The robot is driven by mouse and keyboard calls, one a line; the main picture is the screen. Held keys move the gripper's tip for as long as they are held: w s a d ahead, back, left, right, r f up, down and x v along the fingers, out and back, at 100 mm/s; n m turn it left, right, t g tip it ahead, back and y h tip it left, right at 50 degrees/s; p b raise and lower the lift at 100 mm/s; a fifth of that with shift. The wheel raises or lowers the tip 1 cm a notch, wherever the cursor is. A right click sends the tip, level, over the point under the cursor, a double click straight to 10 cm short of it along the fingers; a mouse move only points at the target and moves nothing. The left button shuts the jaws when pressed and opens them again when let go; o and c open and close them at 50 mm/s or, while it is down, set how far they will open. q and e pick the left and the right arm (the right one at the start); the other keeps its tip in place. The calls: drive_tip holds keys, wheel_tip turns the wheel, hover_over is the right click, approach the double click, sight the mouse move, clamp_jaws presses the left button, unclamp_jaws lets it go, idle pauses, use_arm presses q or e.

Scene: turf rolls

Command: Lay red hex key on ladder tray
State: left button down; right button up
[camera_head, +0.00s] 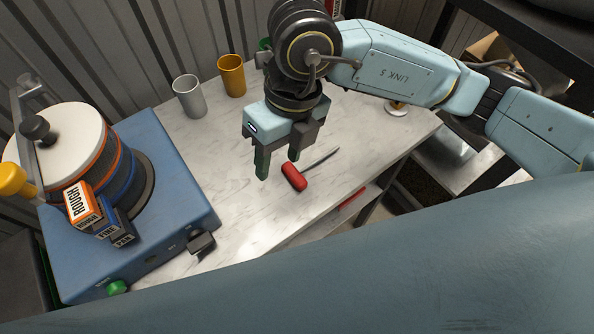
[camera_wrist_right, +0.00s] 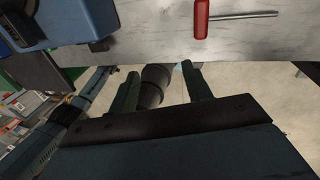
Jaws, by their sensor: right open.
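The red hex key (camera_head: 294,177) lies on the pale marble-look worktop (camera_head: 225,215). It has a thick red T-shaped handle and a thin metal shaft pointing up and right. It also shows at the top of the right wrist view (camera_wrist_right: 201,18). My right gripper (camera_head: 278,167) hangs just left of the handle in the head view, fingers pointing down, open with nothing between them. Its two dark green fingers also show in the right wrist view (camera_wrist_right: 160,80), apart from the key. I cannot make out a ladder tray in either view. My left gripper is not in view.
A blue machine (camera_head: 180,190) with a drum and labelled blocks stands at the left. A grey cup (camera_head: 189,97) and a yellow cup (camera_head: 231,76) stand at the back. A red item (camera_head: 351,198) shows below the worktop's front edge.

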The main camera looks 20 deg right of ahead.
drive_tip(key=w+d+t+h, duration=0.1)
drive_tip(key=w+d+h, duration=0.1)
drive_tip(key=w+d, duration=0.15)
hover_over(299, 179)
drive_tip(key=shift+m, duration=0.4)
wheel_tip(299, 179, down, 7)
drive_tip(key=shift+f+b, duration=0.15)
drive_tip(key=shift+b, duration=0.15)
drive_tip(key=shift+f, duration=2.95)
clamp_jaws()
